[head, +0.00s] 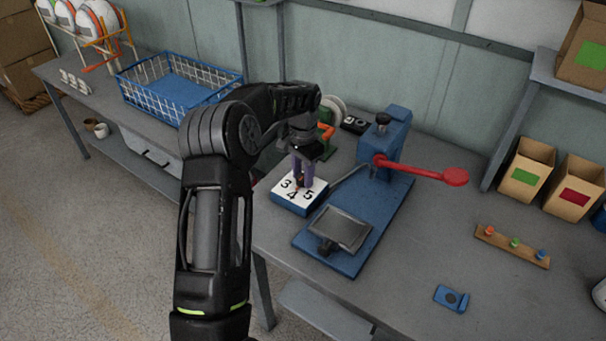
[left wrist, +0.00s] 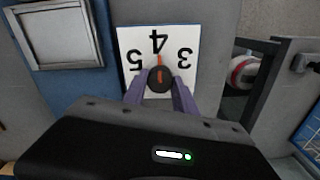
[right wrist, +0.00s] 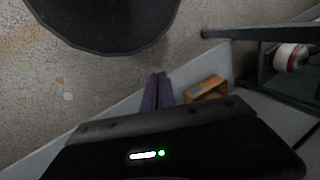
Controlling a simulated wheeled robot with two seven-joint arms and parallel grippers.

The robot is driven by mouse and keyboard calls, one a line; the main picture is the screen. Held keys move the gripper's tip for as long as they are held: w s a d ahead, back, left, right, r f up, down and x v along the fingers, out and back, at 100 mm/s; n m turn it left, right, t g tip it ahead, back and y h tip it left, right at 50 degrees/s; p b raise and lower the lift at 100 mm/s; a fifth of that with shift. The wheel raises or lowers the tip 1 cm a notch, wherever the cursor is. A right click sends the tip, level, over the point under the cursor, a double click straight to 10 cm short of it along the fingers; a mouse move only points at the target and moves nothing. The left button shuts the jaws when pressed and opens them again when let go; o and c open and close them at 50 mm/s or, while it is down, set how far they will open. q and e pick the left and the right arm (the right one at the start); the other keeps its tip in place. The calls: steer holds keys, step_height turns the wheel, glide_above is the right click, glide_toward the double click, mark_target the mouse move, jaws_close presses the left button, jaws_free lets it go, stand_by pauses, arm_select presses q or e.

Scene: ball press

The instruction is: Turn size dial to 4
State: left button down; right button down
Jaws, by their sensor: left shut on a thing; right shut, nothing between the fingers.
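The size dial is a black knob with an orange pointer (left wrist: 160,77) on a white plate (left wrist: 126,42) marked 3, 4 and 5. In the left wrist view the pointer points at the 4. In the head view the dial's white-topped blue box (head: 284,197) sits left of the blue press. My left gripper (head: 302,179) is over the dial from above; it also shows in the left wrist view (left wrist: 160,84), its purple fingers shut on the knob's sides. My right gripper (right wrist: 157,88) is shut and empty, away from the dial; the head view does not show it.
The blue press (head: 386,200) has a red lever (head: 425,172) reaching right and a grey square plate (head: 341,229) in front. A blue wire basket (head: 175,88) stands on the left bench. Coloured pegs in a wooden strip (head: 512,246) and a small blue piece (head: 451,298) lie at the right.

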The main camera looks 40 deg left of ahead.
mark_target(303, 176)
arm_select(q)
steer(key=shift+r, duration=0.1)
steer(key=c, duration=1)
jaws_free()
steer(key=shift+r+b, duration=0.55)
steer(key=shift+r, duration=3.3)
